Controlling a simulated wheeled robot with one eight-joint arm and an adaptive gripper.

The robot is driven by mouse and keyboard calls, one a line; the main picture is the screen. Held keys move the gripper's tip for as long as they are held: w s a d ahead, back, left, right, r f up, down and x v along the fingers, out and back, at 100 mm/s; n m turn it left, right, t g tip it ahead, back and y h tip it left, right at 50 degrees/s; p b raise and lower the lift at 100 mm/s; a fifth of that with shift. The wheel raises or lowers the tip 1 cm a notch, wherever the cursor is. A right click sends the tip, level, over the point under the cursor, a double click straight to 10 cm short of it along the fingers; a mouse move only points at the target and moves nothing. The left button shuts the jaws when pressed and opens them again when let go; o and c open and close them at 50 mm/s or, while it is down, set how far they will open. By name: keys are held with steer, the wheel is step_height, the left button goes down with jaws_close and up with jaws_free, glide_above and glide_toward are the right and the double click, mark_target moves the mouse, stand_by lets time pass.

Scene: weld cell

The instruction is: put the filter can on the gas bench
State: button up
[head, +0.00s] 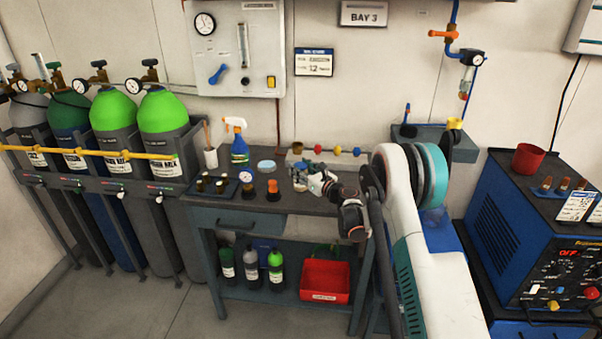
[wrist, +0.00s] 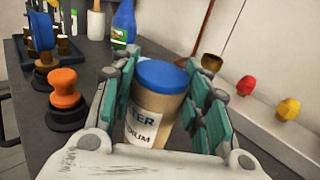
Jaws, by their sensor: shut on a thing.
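The filter can (wrist: 150,112) is a tan can with a blue lid and a white printed label, upright in the wrist view. My gripper (wrist: 165,88) is shut on it, with teal-padded fingers on both sides. In the head view my gripper (head: 308,178) is over the right half of the gas bench (head: 228,220), a grey bench with a dark top against the wall. There my gripper largely hides the can. I cannot tell whether the can's base touches the bench top.
An orange knob (wrist: 65,88), a gauge (head: 246,176), small brass fittings and a blue spray bottle (head: 239,148) stand on the bench's left. A pale blue disc (head: 266,166) lies near the middle. A rail with coloured knobs (head: 337,151) runs behind. Gas cylinders (head: 113,125) stand left.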

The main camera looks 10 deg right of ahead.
steer(key=shift+f, duration=0.25)
steer(key=shift+f, duration=0.15)
steer(key=o, duration=1.2)
steer(key=shift+r, duration=0.2)
